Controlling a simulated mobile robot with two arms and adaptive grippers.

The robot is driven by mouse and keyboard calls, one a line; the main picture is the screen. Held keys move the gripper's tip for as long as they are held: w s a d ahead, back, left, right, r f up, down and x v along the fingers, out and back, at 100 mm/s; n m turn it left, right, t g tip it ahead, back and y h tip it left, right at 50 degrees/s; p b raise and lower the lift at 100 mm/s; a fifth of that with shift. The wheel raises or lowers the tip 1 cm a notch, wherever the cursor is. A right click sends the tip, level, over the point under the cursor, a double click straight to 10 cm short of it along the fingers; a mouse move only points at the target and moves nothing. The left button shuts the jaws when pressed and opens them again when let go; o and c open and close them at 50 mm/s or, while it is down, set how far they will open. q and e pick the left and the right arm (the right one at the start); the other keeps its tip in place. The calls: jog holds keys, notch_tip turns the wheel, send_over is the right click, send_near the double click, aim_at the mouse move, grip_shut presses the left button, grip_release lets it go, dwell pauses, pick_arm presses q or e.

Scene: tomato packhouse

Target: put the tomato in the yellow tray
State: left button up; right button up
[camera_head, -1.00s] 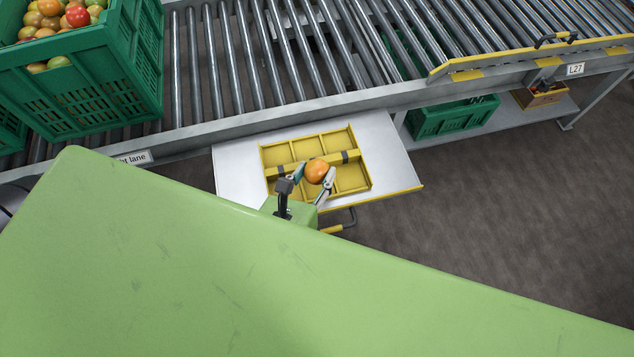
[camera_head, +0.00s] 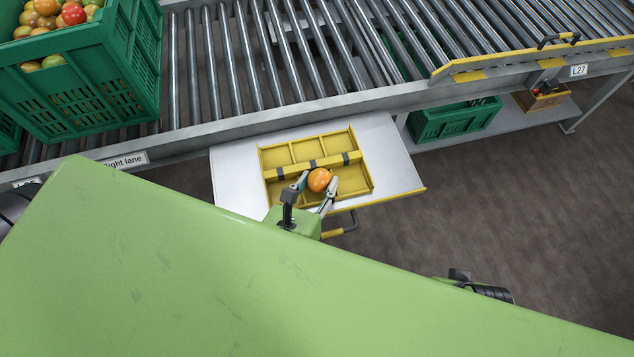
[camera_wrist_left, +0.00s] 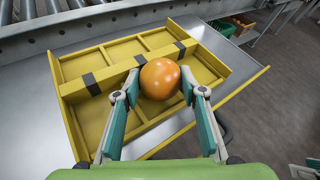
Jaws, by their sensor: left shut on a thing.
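An orange tomato (camera_head: 319,180) is between the fingers of my left gripper (camera_head: 317,188), which is shut on it. The yellow tray (camera_head: 366,162) lies on a pale shelf, with compartments and a thick crossbar with dark bands. The tomato is over the tray's near row, close to the crossbar; I cannot tell whether it touches the tray. In the left wrist view the tomato (camera_wrist_left: 160,78) sits between both fingertips and hides part of the crossbar and near row. Dark parts of my right arm show at lower right; its fingers are not clear.
The pale shelf (camera_head: 235,180) juts out below the roller conveyor (camera_head: 260,60). A green crate (camera_head: 90,75) of tomatoes stands at the upper left. Another green crate (camera_head: 455,120) is under the conveyor. A yellow-trimmed rail (camera_head: 530,55) runs at the right. Floor at right is clear.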

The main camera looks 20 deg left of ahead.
aim_at(315, 189)
pick_arm(q)
jog(key=shift+f, duration=0.15)
pick_arm(e)
jog(key=shift+r, duration=0.1)
pick_arm(q)
jog(key=o, duration=0.6)
jog(key=v, duration=0.6)
jog(key=b+v, duration=0.1)
jog(key=v, duration=0.5)
jog(key=shift+r+b, duration=0.2)
jog(key=shift+b, duration=0.15)
pick_arm(e)
jog(key=v, duration=0.6)
jog(key=shift+w, duration=0.2)
pick_arm(q)
jog(key=shift+a, duration=0.1)
pick_arm(e)
jog(key=shift+d, duration=0.1)
